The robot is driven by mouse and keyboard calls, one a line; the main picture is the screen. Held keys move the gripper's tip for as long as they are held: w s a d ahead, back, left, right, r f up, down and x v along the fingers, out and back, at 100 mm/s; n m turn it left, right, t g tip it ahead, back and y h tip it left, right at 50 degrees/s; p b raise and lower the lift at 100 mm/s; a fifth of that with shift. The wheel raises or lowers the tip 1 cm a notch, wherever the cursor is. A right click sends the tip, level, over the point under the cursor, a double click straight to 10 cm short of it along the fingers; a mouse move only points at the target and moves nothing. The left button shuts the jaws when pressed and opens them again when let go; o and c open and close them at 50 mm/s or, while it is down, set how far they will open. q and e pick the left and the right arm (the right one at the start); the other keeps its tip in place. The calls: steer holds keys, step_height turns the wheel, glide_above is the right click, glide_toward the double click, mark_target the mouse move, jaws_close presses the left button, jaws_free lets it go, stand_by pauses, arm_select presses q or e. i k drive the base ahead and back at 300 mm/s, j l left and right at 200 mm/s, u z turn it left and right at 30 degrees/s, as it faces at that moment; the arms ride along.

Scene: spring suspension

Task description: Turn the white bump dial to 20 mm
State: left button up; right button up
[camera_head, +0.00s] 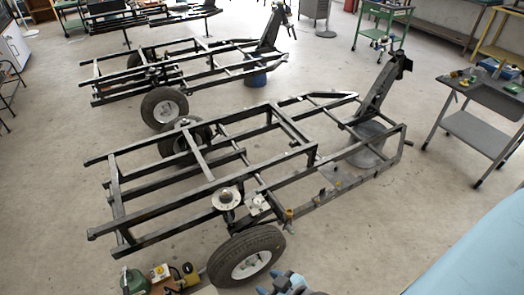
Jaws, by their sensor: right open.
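A round pale disc (227,198) with a dark centre sits on the near rail of the black frame (150,212), above the near wheel (245,257). A small white piece with a round dark-centred face (258,204) sits just right of it. I cannot tell which of these is the white bump dial, and no scale marks are readable. My right gripper (290,282) is at the bottom edge, right of the near wheel and below the dial parts, apart from both. It is open and seems empty; its tips are small and partly cut off. My left gripper is not in view.
A green item (133,281) and yellow boxes (160,272) stand at the bottom left by the wheel. A second wheeled frame (185,68) stands behind. A grey work cart (480,110) is at the right. The floor between frame and cart is clear.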

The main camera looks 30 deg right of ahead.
mark_target(257, 201)
steer(key=z, duration=0.95)
